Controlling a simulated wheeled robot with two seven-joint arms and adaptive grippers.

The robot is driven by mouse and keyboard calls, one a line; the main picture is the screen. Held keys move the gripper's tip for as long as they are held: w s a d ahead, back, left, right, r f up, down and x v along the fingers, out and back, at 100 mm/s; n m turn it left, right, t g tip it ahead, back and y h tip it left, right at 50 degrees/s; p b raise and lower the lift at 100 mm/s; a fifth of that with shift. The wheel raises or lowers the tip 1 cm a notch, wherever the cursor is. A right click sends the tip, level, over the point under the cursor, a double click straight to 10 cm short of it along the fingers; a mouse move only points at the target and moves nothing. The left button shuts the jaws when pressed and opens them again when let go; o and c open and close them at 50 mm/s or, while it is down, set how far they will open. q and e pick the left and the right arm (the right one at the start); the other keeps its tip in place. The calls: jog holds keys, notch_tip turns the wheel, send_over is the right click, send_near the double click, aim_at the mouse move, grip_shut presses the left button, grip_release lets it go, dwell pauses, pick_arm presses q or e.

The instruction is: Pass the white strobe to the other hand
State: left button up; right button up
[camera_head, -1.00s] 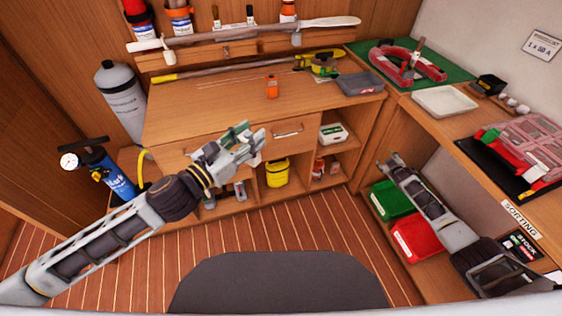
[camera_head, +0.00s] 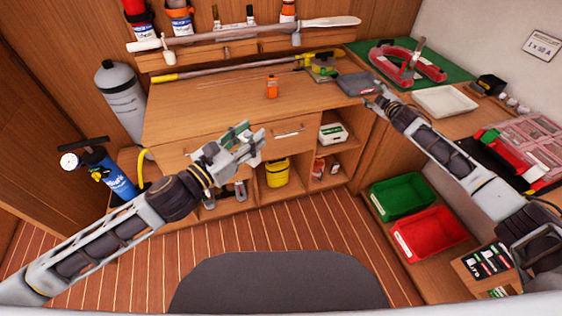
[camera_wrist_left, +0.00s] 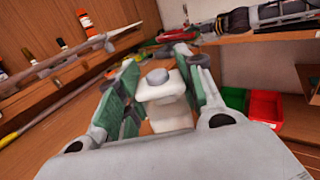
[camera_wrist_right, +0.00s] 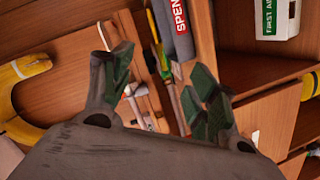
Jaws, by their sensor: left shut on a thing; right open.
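The white strobe (camera_wrist_left: 165,112) is a small white block with a grey round top, between the green pads of my left gripper (camera_wrist_left: 158,72) in the left wrist view. In the head view my left gripper (camera_head: 252,146) is shut and raised in front of the workbench drawers; the strobe is hard to make out there. My right gripper (camera_head: 374,98) is at the right end of the bench, close to the grey tray (camera_head: 358,83). In the right wrist view my right gripper (camera_wrist_right: 160,80) is open, with nothing between its pads. The two grippers are well apart.
The wooden workbench (camera_head: 215,110) holds an orange bottle (camera_head: 271,87). Green (camera_head: 402,196) and red (camera_head: 432,232) bins sit low on the right. The right counter carries a white tray (camera_head: 444,101) and a pink organiser (camera_head: 530,140). Free air lies between the arms.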

jog(key=s+a+r+n+g+y, duration=0.15)
jog(key=s+a+r+n, duration=0.25)
jog(key=a, duration=0.4)
jog(key=s+a+r+n+t+y, duration=0.1)
jog(key=s+a+r+n+y, duration=0.2)
jog(key=s+a, duration=0.35)
jog(key=s+a+n+g+y, duration=0.2)
jog(key=s+a+n+g, duration=0.1)
jog(key=s+a+n, duration=0.8)
jog(key=s+a+n+g+y, duration=0.2)
jog(key=s+a+n+g, duration=0.1)
jog(key=s+a+n, duration=0.8)
jog(key=shift+s+a+n, duration=0.2)
jog(key=shift+s+n, duration=1.8)
jog(key=shift+s, duration=1.3)
